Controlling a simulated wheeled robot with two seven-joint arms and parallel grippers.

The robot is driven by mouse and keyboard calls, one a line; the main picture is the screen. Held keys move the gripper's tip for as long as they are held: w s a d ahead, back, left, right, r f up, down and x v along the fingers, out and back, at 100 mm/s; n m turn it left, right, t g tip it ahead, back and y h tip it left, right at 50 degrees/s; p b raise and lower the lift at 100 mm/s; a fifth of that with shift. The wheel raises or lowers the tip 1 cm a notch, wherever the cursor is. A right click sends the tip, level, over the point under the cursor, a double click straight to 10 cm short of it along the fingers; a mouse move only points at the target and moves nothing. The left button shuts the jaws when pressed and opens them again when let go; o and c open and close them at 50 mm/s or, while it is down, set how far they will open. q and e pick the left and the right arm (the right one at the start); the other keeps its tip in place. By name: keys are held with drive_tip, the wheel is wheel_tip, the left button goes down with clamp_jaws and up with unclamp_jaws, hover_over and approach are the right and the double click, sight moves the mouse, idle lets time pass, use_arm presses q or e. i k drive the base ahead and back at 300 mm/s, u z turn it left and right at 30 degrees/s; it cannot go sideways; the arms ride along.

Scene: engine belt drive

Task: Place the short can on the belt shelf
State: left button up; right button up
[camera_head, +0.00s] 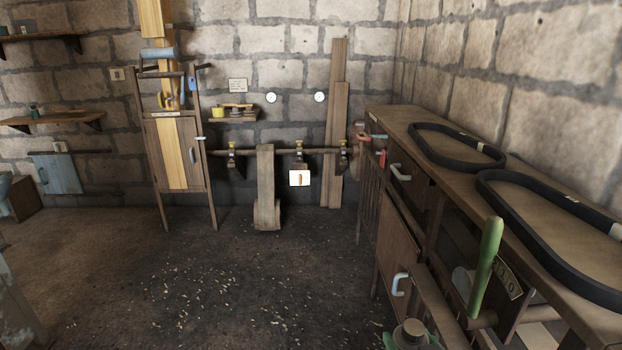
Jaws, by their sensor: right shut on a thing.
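My right gripper (410,342) is at the bottom edge, right of centre, only partly in view. It is shut on a small grey-brown can (410,328) with a round knob on top, which looks like the short can; its lower part is cut off by the frame. Two black belts, a nearer one (540,225) and a farther one (430,148), lie on a long wooden bench top (395,118) along the right wall. I cannot tell whether this top or the small wall shelf (240,120) is the belt shelf. My left gripper is not in view.
A green-handled lever (486,265) stands up at the bench front, right of my gripper. Bench doors and pale handles (400,284) face the floor. The wall shelf bears a yellow container (218,112). The middle floor is open.

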sight(406, 115)
drive_tip(key=i, duration=2.95)
drive_tip(key=z, duration=0.05)
